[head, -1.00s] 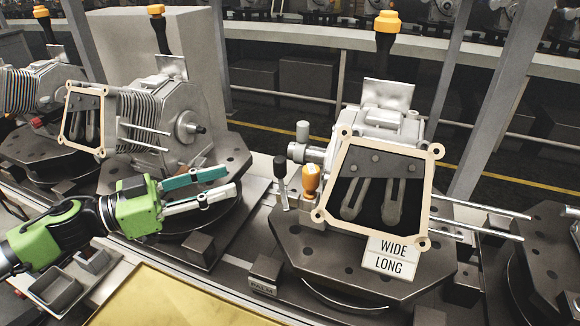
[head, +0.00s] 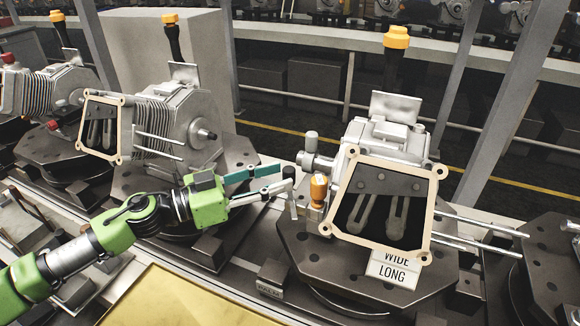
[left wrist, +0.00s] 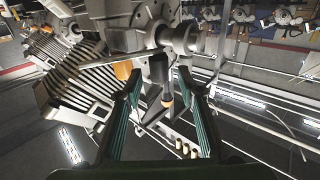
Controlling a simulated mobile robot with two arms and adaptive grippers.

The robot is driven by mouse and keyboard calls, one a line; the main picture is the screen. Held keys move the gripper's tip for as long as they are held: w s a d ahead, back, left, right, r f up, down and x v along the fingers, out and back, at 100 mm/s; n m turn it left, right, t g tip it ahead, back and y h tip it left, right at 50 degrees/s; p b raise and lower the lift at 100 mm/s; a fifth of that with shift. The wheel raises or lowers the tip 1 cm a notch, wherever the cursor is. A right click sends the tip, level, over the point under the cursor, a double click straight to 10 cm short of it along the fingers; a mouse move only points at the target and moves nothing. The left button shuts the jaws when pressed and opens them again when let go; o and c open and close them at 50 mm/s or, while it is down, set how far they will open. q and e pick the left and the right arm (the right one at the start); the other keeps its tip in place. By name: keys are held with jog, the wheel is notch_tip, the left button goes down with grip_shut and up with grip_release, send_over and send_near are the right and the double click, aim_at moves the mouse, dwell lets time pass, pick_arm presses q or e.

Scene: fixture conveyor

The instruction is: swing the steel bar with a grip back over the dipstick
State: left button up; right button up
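The steel bar with a black grip (head: 291,180) stands roughly upright at the left edge of the right-hand fixture. Beside it on the right is an orange-handled piece (head: 318,190), which looks like the dipstick. My left gripper (head: 283,176) is open, with its fingertips at the bar's grip. In the left wrist view, the two green-padded fingers (left wrist: 159,86) are apart and the dark grip (left wrist: 158,68) shows between them. I cannot tell whether they touch it. My right gripper is not in view.
An engine housing with a gasketed front frame (head: 437,200) is on the right turntable (head: 300,250). A WIDE LONG label (head: 392,272) hangs below it. Rods project on its right. Another finned engine (head: 190,120) stands behind my left arm. A yellow panel (head: 180,300) lies at the front.

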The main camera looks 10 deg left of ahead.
aim_at(290, 174)
pick_arm(q)
jog(key=shift+p+x, duration=0.45)
jog(key=shift+x, duration=1.5)
grip_shut()
